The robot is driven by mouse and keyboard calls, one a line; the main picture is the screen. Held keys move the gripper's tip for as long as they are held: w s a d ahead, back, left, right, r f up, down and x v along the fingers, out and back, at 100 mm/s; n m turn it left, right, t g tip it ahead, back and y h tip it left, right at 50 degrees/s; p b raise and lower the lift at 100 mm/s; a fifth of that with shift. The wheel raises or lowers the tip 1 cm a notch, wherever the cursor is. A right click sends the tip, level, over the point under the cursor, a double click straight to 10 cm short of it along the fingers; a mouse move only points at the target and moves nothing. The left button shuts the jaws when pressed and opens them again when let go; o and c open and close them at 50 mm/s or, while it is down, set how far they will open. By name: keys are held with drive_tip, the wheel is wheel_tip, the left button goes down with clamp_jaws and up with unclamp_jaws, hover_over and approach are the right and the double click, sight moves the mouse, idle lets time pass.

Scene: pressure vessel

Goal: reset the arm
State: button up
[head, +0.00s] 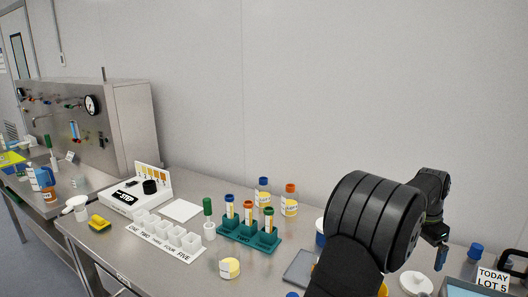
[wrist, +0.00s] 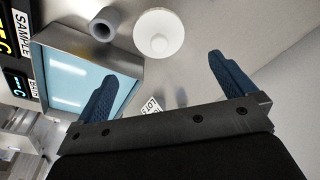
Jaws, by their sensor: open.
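My gripper (head: 440,256) is at the right side of the head view, beyond my large black arm joint, with blue fingers pointing down over the right part of the steel bench (head: 150,262). In the wrist view my gripper (wrist: 163,82) shows two blue fingers spread wide apart with nothing between them. It is open and empty. My arm hides part of the bench behind it.
A white lidded item (head: 416,283) and a "TODAY LOT 5" sign (head: 492,279) stand near my gripper.

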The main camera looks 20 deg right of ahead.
drive_tip(key=s+a+r, duration=0.1)
drive_tip(key=a+r, duration=0.2)
drive_tip(key=a, duration=0.5)
drive_tip(key=s+a+r, duration=0.1)
drive_tip(key=a+r, duration=0.1)
drive_tip(key=a, duration=0.6)
drive_tip(key=f, duration=0.9)
drive_tip(key=shift+w+a+f, duration=0.1)
drive_tip(key=shift+a+f, duration=0.1)
drive_tip(key=shift+f, duration=0.2)
drive_tip(key=shift+r, duration=0.45)
wheel_tip(320, 180, up, 12)
drive_tip(key=m+y, duration=0.2)
drive_tip(key=m, duration=0.7)
wheel_tip(320, 180, down, 10)
drive_tip(key=shift+r, duration=0.2)
drive_tip(key=shift+r, duration=0.1)
